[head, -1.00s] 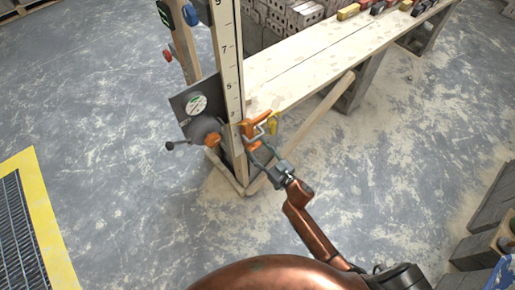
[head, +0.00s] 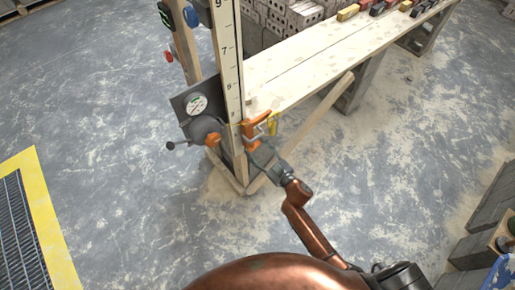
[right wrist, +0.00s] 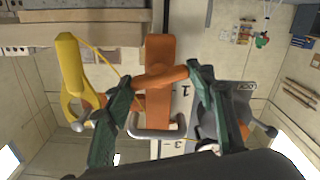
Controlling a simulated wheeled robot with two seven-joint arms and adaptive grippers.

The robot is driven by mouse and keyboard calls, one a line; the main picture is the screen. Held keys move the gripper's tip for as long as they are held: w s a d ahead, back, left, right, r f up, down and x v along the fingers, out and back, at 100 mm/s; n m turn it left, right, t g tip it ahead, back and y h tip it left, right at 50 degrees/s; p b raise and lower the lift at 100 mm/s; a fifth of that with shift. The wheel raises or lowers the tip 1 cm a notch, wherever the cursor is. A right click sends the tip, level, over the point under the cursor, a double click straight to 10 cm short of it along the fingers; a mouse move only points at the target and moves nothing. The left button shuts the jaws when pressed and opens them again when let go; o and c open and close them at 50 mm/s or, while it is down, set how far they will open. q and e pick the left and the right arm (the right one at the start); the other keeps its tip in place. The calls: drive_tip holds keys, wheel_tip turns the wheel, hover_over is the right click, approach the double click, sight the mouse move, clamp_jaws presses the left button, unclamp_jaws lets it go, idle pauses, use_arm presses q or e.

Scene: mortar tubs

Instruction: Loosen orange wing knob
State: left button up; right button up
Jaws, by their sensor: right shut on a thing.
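In the right wrist view the orange wing knob (right wrist: 162,77) lies across the front of an upright orange clamp piece (right wrist: 158,48) on the numbered board (right wrist: 180,115). My right gripper (right wrist: 162,80) has its two green fingers at either end of the knob, shut on it. In the head view the gripper (head: 262,142) is at the orange clamp (head: 255,123) on the lower part of the upright board (head: 228,65). The fingers partly hide the knob there. My left gripper is not in view.
A yellow tool (right wrist: 70,65) hangs beside the clamp. A grey drum with a crank (head: 200,128) and a dial plate (head: 196,104) sit left of the board. A plank bench (head: 310,60) extends to the upper right.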

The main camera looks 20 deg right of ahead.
drive_tip(key=shift+n, duration=1.5)
drive_tip(key=n, duration=0.2)
drive_tip(key=shift+n, duration=0.4)
drive_tip(key=n, duration=0.2)
drive_tip(key=shift+f+n, duration=0.1)
drive_tip(key=shift+n, duration=0.2)
drive_tip(key=n, duration=0.2)
drive_tip(key=shift+n+b, duration=0.3)
drive_tip(key=shift+b, duration=0.05)
drive_tip(key=shift+a+n, duration=0.1)
drive_tip(key=shift+n, duration=0.6)
drive_tip(key=shift+n+b, duration=0.4)
drive_tip(key=shift+n, duration=0.5)
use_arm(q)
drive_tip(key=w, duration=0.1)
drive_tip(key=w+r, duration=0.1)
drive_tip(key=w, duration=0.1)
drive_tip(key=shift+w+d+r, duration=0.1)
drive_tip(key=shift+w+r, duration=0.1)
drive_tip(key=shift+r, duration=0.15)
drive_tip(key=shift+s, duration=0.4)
use_arm(e)
drive_tip(key=shift+n, duration=0.3)
